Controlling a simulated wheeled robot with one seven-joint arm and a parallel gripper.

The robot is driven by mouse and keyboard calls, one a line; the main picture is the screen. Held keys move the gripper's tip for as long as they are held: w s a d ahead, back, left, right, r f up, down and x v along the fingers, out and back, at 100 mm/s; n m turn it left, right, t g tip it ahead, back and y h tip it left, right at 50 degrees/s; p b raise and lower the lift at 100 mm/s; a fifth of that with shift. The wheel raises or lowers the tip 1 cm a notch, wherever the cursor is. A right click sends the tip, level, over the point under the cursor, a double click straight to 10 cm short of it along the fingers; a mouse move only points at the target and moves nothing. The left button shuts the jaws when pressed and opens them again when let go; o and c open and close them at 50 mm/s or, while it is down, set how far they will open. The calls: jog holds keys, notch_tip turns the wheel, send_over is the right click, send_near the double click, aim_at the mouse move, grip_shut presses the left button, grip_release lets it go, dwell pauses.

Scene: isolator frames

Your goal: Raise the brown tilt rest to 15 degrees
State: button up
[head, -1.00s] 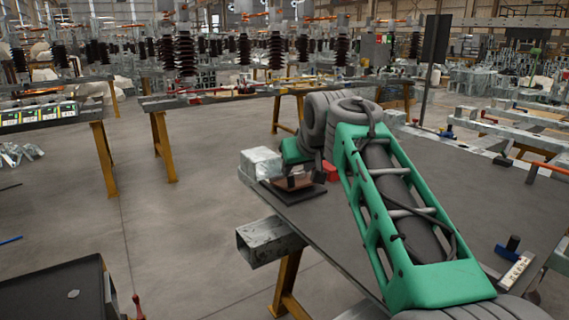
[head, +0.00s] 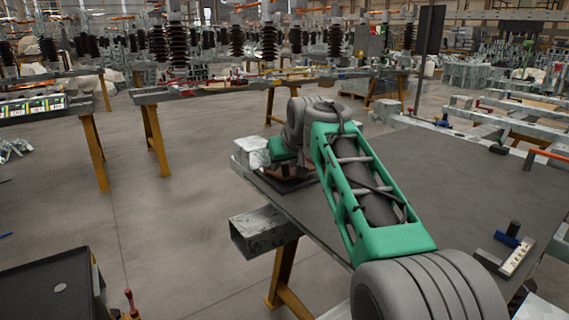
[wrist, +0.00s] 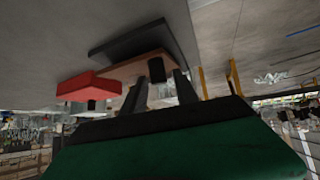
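The brown tilt rest (head: 291,173) lies on a dark flat base at the near left corner of the table, partly hidden by my arm in the head view. In the wrist view the brown board (wrist: 128,69) shows edge-on against the dark base (wrist: 130,40), at a slight angle to it. My gripper (wrist: 160,84) has its two dark fingers apart, close to the brown board. A small dark block (wrist: 157,69) on the board's edge shows between and beyond the fingertips. I cannot tell whether the fingers touch it.
A red block (wrist: 88,87) is beside the board in the wrist view. A pale metal block (head: 250,152) stands on the table corner by the rest. The table top (head: 440,175) right of my arm is mostly clear, with a blue-handled tool (head: 510,236) at its right.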

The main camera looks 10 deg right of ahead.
grip_shut()
dwell(1.2)
